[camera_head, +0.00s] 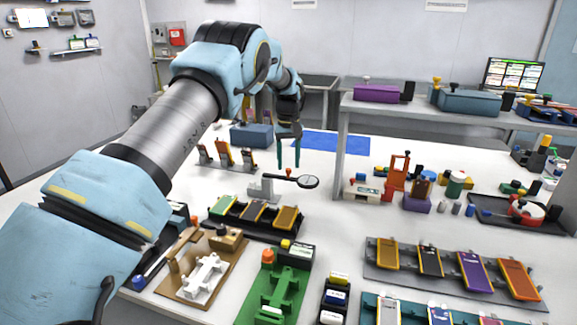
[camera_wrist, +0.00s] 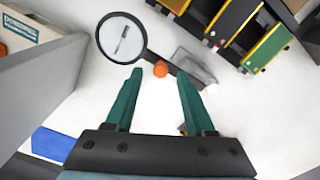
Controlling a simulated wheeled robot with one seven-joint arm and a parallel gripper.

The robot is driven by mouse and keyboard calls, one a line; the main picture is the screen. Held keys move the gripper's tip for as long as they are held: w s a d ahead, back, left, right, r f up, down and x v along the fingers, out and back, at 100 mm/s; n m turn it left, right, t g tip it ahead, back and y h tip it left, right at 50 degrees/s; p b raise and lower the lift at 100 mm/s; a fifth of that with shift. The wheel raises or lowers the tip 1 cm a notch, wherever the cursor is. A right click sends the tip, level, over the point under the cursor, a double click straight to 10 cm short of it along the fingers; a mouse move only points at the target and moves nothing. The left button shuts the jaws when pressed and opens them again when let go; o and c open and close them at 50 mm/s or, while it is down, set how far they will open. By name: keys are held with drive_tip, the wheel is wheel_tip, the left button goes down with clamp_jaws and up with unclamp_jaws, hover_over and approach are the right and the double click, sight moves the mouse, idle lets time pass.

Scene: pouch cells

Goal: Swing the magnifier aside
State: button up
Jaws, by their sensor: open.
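The magnifier (camera_head: 308,182) has a round lens in a black rim on a dark arm, and it points right from its pale grey stand (camera_head: 262,190). In the wrist view the lens (camera_wrist: 121,38) is at upper left and the translucent stand (camera_wrist: 195,66) is right of centre. An orange knob (camera_wrist: 161,69) sits on the magnifier's arm between lens and stand. My gripper (camera_head: 289,166) points down above the magnifier's arm, its green fingers open and empty. In the wrist view the knob lies just beyond and between the fingertips (camera_wrist: 160,76); whether they touch it I cannot tell.
A black rack of coloured pouch cells (camera_head: 238,222) stands in front of the stand. Upright cell holders (camera_head: 222,154) are behind left. A grey raised shelf (camera_head: 345,133) rises at right. White table is bare right of the lens, and a blue mat (camera_head: 330,143) lies behind.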

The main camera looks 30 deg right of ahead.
wheel_tip(320, 180, up, 9)
drive_tip(key=b, duration=0.2)
drive_tip(key=shift+r, duration=0.2)
drive_tip(key=shift+a, duration=0.1)
drive_tip(key=w+a+n, duration=0.1)
drive_tip(key=a+n, duration=0.1)
drive_tip(key=a, duration=2.5)
drive_tip(key=s+a+f, duration=0.2)
drive_tip(key=s+a, duration=0.8)
drive_tip(key=s+a+f+t, duration=0.1)
drive_tip(key=s+a+f, duration=0.2)
drive_tip(key=s+a, duration=0.6)
drive_tip(key=shift+s+a+n+t, duration=0.3)
drive_tip(key=shift+s+a+n, duration=0.1)
drive_tip(key=shift+a, duration=0.55)
drive_tip(key=shift+o, duration=0.2)
drive_tip(key=shift+f, duration=0.1)
